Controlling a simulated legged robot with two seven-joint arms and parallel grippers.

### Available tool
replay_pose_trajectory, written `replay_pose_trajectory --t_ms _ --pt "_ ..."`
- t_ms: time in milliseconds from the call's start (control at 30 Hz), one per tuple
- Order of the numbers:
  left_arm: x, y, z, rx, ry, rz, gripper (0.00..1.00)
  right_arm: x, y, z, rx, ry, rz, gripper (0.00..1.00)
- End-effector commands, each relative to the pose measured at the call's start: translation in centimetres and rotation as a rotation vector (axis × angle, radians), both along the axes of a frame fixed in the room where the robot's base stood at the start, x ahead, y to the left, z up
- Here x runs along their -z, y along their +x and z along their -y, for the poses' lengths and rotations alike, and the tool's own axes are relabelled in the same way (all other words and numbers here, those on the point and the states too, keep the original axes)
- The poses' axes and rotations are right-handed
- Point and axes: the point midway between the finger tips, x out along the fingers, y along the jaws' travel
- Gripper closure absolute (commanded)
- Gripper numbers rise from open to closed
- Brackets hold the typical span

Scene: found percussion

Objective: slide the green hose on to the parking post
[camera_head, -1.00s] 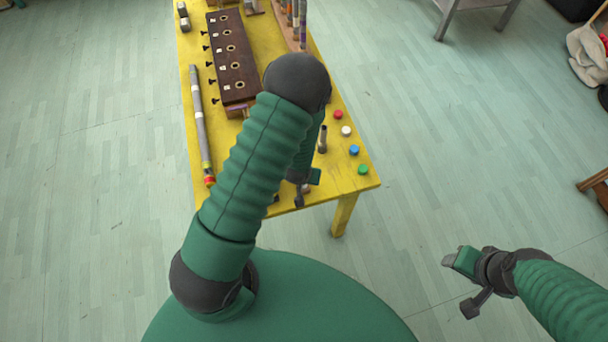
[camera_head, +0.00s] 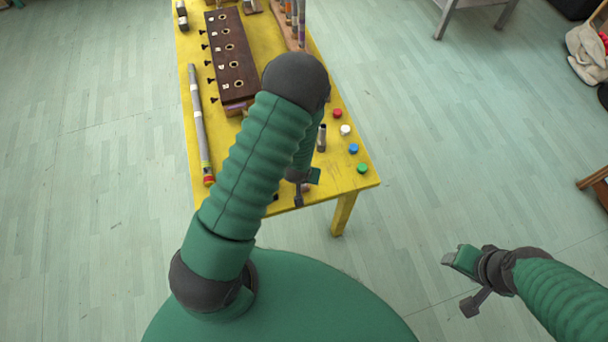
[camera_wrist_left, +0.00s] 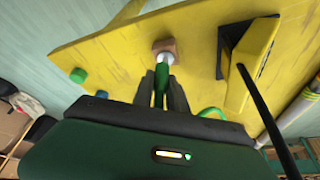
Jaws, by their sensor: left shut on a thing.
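My left gripper (camera_wrist_left: 160,88) is shut on the green hose (camera_wrist_left: 161,84), seen in the left wrist view. The hose end points at a pale post (camera_wrist_left: 165,57) standing on a brown block (camera_wrist_left: 165,45). The hose end meets or nearly meets the post; I cannot tell whether it is around it. In the head view, my left arm hides the hose and fingertips. My right gripper (camera_head: 455,260) is off to the right over the floor, away from the table; its jaw opening is unclear.
The yellow table (camera_head: 335,185) carries a dark box with holes (camera_head: 230,60), a long grey tube (camera_head: 199,125), a short upright cylinder (camera_head: 321,138) and several coloured caps (camera_head: 353,149). In the left wrist view, a yellow wedge (camera_wrist_left: 250,60) stands right of the post.

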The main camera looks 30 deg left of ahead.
Motion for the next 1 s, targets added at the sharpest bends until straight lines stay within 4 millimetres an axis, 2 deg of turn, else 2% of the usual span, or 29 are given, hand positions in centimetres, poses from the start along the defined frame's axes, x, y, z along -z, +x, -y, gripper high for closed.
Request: replay_pose_trajectory --t_ms 1000 --pt "0.03 -0.03 -0.52 -0.002 -0.006 0.0 1.0 0.06 -0.01 0.0 0.0 0.0 0.0 0.44"
